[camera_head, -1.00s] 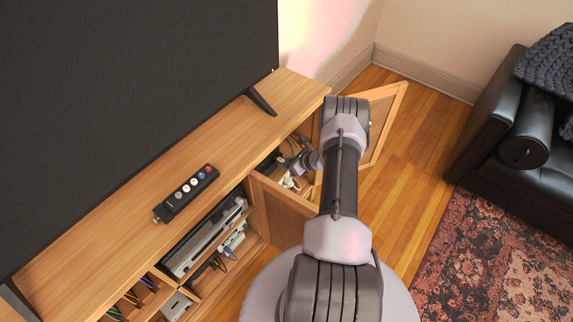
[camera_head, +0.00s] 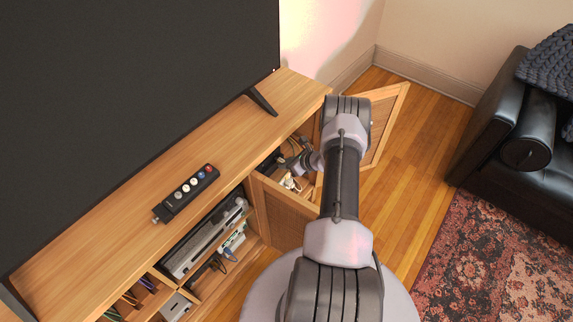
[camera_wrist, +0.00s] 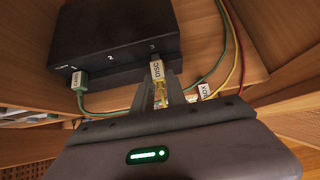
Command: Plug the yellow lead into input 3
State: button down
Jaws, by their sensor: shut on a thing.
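The black switch box (camera_wrist: 115,35) lies in the cabinet in the wrist view, with numbers along its front edge. My gripper (camera_wrist: 161,92) is shut on the yellow lead's plug (camera_wrist: 157,72), which has a white tag reading DISC. The plug's tip meets the box front just below the number 3; how deep it sits, I cannot tell. A green lead's tagged plug (camera_wrist: 78,80) is at the left end of the box. In the head view my gripper (camera_head: 293,165) reaches into the open cabinet, its fingertips mostly hidden.
A tagged plug (camera_wrist: 204,91) lies right of my fingers, near the red and yellow cables. Open cabinet doors (camera_head: 385,118) (camera_head: 285,212) flank my arm. A remote (camera_head: 186,192) lies on the TV stand (camera_head: 120,232). A black sofa (camera_head: 500,125) stands at right.

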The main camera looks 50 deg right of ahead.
jog(key=shift+w+b, duration=0.45)
jog(key=shift+w, duration=0.3)
jog(key=c, duration=1.3)
grip_release()
jog(key=shift+r, duration=0.1)
jog(key=p+v, duration=0.7)
jog(key=v, duration=1)
jog(key=shift+s+a, duration=0.1)
jog(key=shift+s, duration=0.05)
